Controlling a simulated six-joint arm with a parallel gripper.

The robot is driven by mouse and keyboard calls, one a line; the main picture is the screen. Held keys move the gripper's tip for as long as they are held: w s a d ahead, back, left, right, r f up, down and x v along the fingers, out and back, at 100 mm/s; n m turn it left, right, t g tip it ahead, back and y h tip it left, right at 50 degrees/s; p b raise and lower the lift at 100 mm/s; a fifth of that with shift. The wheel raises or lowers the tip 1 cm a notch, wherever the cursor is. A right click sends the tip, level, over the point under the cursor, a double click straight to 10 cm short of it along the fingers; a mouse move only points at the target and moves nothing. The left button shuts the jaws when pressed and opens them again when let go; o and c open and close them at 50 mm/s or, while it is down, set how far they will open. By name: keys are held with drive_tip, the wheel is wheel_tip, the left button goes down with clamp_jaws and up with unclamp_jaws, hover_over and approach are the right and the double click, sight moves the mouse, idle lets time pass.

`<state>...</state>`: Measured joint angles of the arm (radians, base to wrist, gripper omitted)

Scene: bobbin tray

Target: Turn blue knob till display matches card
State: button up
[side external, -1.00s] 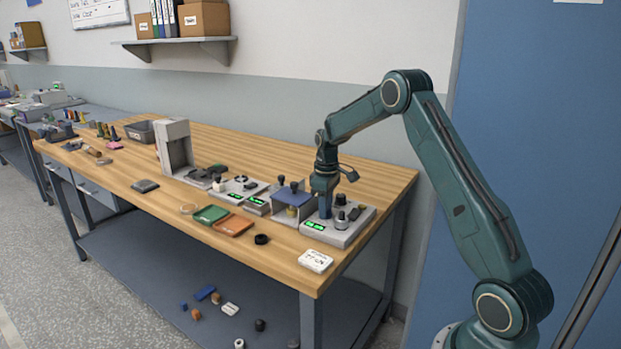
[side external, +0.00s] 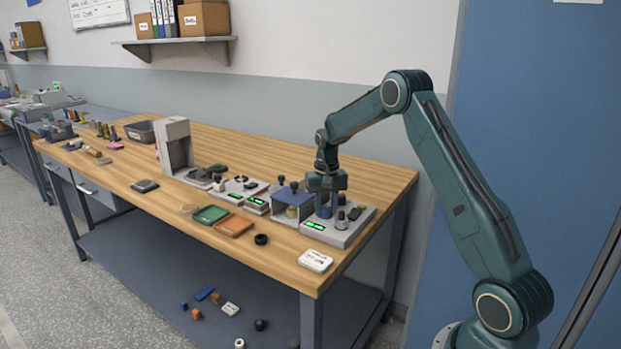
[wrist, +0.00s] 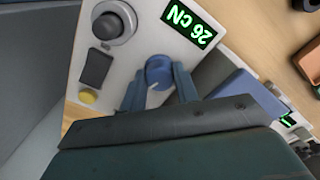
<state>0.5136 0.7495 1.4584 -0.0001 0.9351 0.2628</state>
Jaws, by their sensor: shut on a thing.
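My gripper (wrist: 159,84) is shut on the blue knob (wrist: 158,70), with one finger on each side of it. A white pointer line shows on the knob. The grey unit (wrist: 142,45) carries a green display (wrist: 188,23) that reads "26 cN", upside down in the wrist view. In the side external view my gripper (side external: 324,208) is down at the unit and hides the knob; the display (side external: 314,225) is too small to read there. A white card (side external: 315,261) with dark writing lies at the table's front right; I cannot read it.
On the unit are a dark grey round knob (wrist: 112,24), a black rocker switch (wrist: 96,69) and a yellow button (wrist: 88,97). A blue-topped stand (side external: 291,197) is close to the left.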

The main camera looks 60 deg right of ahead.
sight(326, 207)
drive_tip(key=m, duration=0.4)
drive_tip(key=shift+r+m, duration=0.15)
drive_tip(key=shift+m, duration=0.15)
drive_tip(key=shift+d+m, duration=0.1)
drive_tip(key=shift+m, duration=1.7)
drive_tip(key=o, duration=1)
wheel_tip(326, 207, up, 14)
drive_tip(key=shift+f, duration=0.1)
